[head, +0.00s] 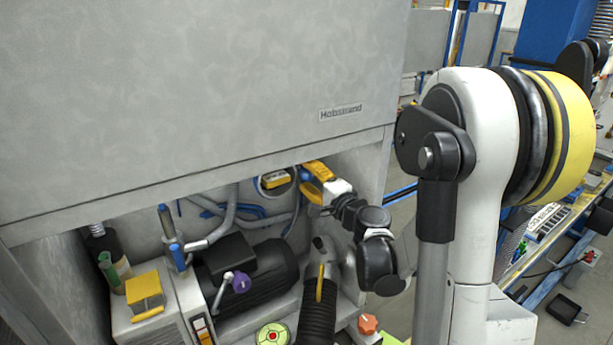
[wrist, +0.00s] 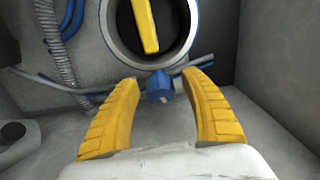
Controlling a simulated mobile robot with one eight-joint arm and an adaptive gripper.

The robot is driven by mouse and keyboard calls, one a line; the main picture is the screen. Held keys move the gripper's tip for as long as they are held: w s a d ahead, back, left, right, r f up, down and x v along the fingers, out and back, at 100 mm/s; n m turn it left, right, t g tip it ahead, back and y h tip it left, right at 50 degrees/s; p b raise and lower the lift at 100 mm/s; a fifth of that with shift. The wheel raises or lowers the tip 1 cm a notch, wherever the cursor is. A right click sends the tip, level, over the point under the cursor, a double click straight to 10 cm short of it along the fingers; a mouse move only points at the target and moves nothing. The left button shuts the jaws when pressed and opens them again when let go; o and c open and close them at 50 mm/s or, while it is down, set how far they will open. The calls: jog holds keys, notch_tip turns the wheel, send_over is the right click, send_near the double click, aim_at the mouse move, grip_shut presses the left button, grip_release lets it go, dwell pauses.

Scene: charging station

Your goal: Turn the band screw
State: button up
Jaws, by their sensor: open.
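In the wrist view, a light grey ring band (wrist: 106,30) surrounds a dark round opening with a yellow bar (wrist: 146,25) across it. A small blue piece (wrist: 160,88), which looks like the band screw, sits at the bottom of the ring, with a short pale part at its right. My gripper (wrist: 160,79) is open, with one yellow finger on each side of the blue piece in the picture. I see no contact. In the head view, my gripper (head: 308,179) reaches inside the cabinet, just right of the round yellow-barred fitting (head: 276,180).
The cabinet's grey upper panel (head: 200,90) overhangs the opening. Below stand a dark motor (head: 260,275) with a purple knob (head: 241,283), a black corrugated hose (head: 318,315) and a yellow block (head: 145,290). Pipes and a ribbed hose (wrist: 57,45) run left of the ring.

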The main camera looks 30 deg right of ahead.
grip_shut()
jog(key=shift+r+m+p, duration=0.1)
jog(key=shift+m+p, duration=0.2)
jog(key=shift+p, duration=0.05)
jog(key=m+g+p, duration=0.2)
jog(key=m, duration=0.1)
jog(key=shift+r+y+p, duration=0.1)
jog(key=shift+y+p, duration=0.2)
jog(key=m+g+y+p, duration=0.1)
jog(key=m+g+p, duration=0.1)
jog(key=m+g, duration=0.1)
jog(key=shift+m+y+p, duration=0.35)
jog(key=shift+m+y, duration=0.05)
jog(key=shift+m, duration=0.2)
grip_release()
